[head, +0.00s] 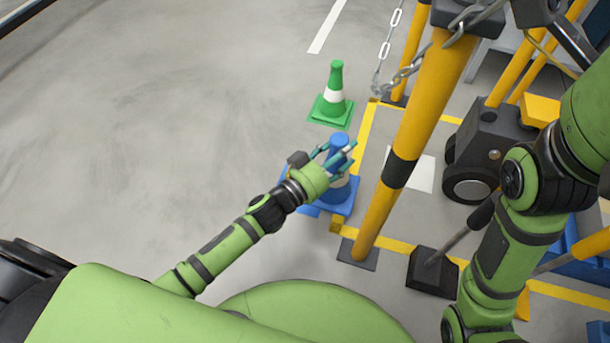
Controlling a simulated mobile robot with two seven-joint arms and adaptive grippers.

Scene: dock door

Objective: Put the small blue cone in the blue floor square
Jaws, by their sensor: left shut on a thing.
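The small blue cone (338,142) has a white band and a square blue base, and it stands upright or nearly so at the left side of the yellow-lined area. My left gripper (338,157) is shut on its upper part, and its fingers hide some of the cone. A flat blue patch (309,211) shows at the lower left of the cone's base; it may be part of the blue floor square, which is mostly hidden. I cannot tell if the base touches the floor. My right arm shows at the right, but its gripper is not in view.
A green cone (334,96) stands just behind. A leaning yellow and black post (415,133) with a chain (391,32) stands close to the right of the blue cone. A dark wheeled machine (487,150) is farther right. The grey floor at left is clear.

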